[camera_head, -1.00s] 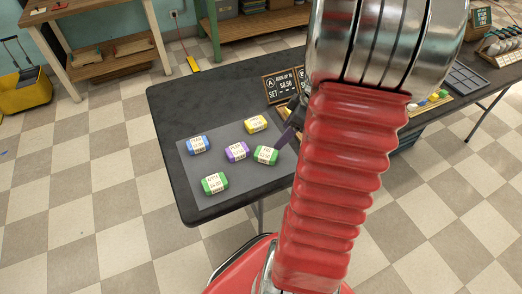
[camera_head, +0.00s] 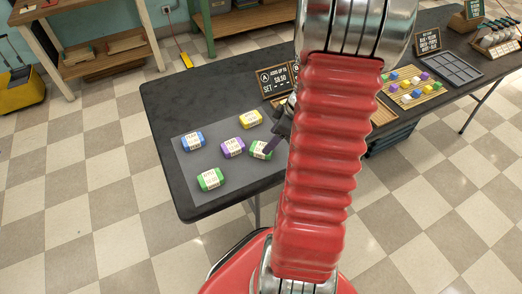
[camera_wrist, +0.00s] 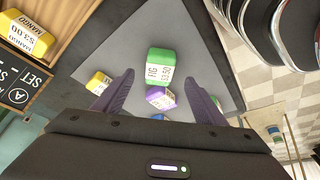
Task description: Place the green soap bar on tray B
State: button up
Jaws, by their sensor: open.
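A green soap bar (camera_head: 260,150) with a pale label lies on the grey mat (camera_head: 188,150), beside a purple bar. A second green bar (camera_head: 210,179) lies at the mat's front. My gripper (camera_head: 268,147) is open at the first green bar, partly over it. In the wrist view this green bar (camera_wrist: 160,55) shows just beyond and between the spread fingertips (camera_wrist: 158,78), not held. Sign A (camera_head: 284,80) stands at the back. Tray B cannot be made out for certain; my arm hides that area.
Blue (camera_head: 192,141), purple (camera_head: 232,148) and yellow (camera_head: 250,119) bars lie close by on the mat. In the wrist view a yellow bar (camera_wrist: 27,33) sits on a wooden tray (camera_wrist: 72,22). A wooden board of small coloured pieces (camera_head: 412,85) lies right of my arm.

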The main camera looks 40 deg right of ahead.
aim_at(262, 148)
jog(key=shift+x, duration=0.85)
jog(key=shift+f, duration=0.1)
jog(key=shift+w+x, duration=0.15)
jog(key=shift+x, duration=1.1)
jog(key=shift+w+x, duration=0.15)
jog(key=shift+x, duration=1.15)
jog(key=shift+a, duration=0.1)
jog(key=shift+r, duration=0.2)
jog(key=c, duration=1.3)
jog(key=shift+r, duration=0.1)
notch_tip(262, 148, up, 10)
